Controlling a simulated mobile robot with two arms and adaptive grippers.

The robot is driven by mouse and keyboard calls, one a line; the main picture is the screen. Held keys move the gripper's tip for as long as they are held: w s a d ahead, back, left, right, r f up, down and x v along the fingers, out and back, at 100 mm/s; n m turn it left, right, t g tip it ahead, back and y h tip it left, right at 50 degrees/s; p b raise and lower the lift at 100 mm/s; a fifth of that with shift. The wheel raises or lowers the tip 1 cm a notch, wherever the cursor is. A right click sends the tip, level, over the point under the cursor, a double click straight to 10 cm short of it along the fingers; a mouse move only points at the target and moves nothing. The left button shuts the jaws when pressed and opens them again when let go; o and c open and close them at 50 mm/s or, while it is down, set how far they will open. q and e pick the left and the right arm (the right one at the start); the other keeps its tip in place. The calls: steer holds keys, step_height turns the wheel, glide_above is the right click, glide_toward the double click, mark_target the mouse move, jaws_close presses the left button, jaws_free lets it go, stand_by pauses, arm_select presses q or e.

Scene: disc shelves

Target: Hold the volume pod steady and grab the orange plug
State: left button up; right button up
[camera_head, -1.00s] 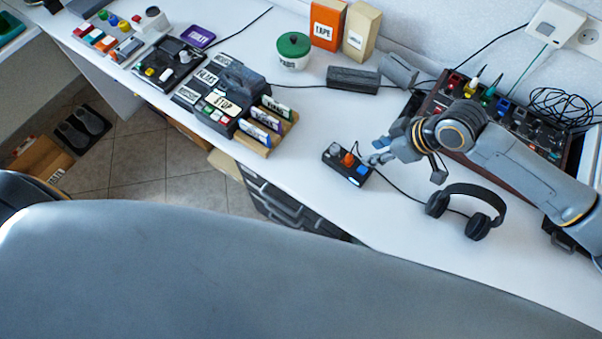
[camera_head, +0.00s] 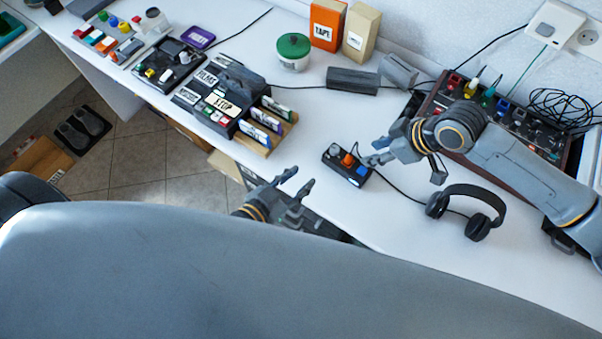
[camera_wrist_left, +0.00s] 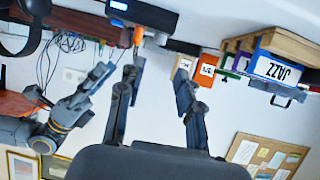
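The volume pod, a small black box (camera_head: 333,166) with a blue patch, lies near the front edge of the white desk. The orange plug (camera_head: 348,160) stands up from its middle. In the left wrist view the pod (camera_wrist_left: 158,17) is at the top and the plug (camera_wrist_left: 138,36) points down. My left gripper (camera_head: 300,179) is open and empty, to the lower left of the pod, short of it. My right gripper (camera_head: 372,152) has its fingers apart beside the pod's right end; whether they touch it I cannot tell.
Black headphones (camera_head: 466,210) lie right of the pod. A wooden rack (camera_head: 256,148) with labelled cases stands to its left. A mixer with cables (camera_head: 490,140) is behind my right arm. A thin cable runs from the pod.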

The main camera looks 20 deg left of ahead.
mark_target(333, 151)
arm_select(q)
steer(key=x, duration=1.3)
steer(key=shift+w+d, duration=0.25)
steer(key=shift+w, duration=0.15)
